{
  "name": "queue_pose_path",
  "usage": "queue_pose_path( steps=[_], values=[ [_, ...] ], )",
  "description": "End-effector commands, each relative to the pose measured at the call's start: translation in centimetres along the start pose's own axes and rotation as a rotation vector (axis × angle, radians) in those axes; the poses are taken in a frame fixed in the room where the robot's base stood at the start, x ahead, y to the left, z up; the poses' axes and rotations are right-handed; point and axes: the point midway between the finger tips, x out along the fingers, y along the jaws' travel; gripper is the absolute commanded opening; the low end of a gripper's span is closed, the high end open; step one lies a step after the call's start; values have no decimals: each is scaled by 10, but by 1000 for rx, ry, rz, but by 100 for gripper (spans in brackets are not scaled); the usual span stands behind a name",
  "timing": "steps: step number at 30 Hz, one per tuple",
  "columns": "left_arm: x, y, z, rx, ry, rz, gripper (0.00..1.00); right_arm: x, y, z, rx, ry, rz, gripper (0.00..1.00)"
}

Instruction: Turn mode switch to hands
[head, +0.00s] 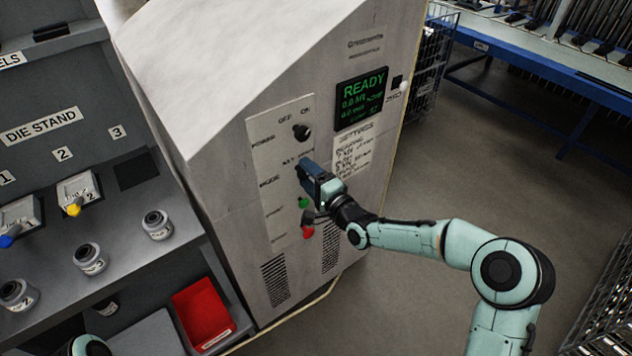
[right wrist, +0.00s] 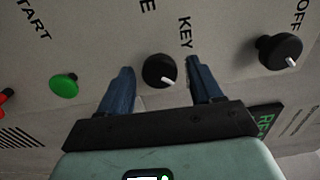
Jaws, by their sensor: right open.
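The mode switch (right wrist: 160,71) is a round black knob with a white pointer mark, on the machine's pale control panel (head: 272,222). In the right wrist view it sits between the two blue fingers of my right gripper (head: 306,170), with gaps on both sides. The pointer is angled toward the lower right, and the word KEY is printed beside the knob. My right gripper is open and faces the panel. In the head view it hides the mode switch. Whether the fingertips touch the panel is unclear. My left gripper is out of view.
A black power knob (head: 301,131) is above the mode switch. A green button (head: 303,202) and a red button (head: 308,232) are below, close to my right gripper. The display (head: 361,98) reads READY. A die stand with jars and a red bin (head: 203,314) stands left.

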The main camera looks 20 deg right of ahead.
Motion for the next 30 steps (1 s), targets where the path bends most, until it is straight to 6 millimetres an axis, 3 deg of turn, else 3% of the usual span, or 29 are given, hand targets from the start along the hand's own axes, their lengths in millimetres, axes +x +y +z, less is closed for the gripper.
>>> queue_pose_path(
  steps=[5,18,24,30],
  values=[
    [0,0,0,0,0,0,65,-22,0,-1,-2,2,2,65],
    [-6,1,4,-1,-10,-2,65,-114,0,-1,-2,3,3,65],
    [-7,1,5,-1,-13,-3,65,-131,0,0,1,1,1,65],
    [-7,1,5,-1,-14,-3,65,-133,0,0,1,0,1,65]
  ],
)
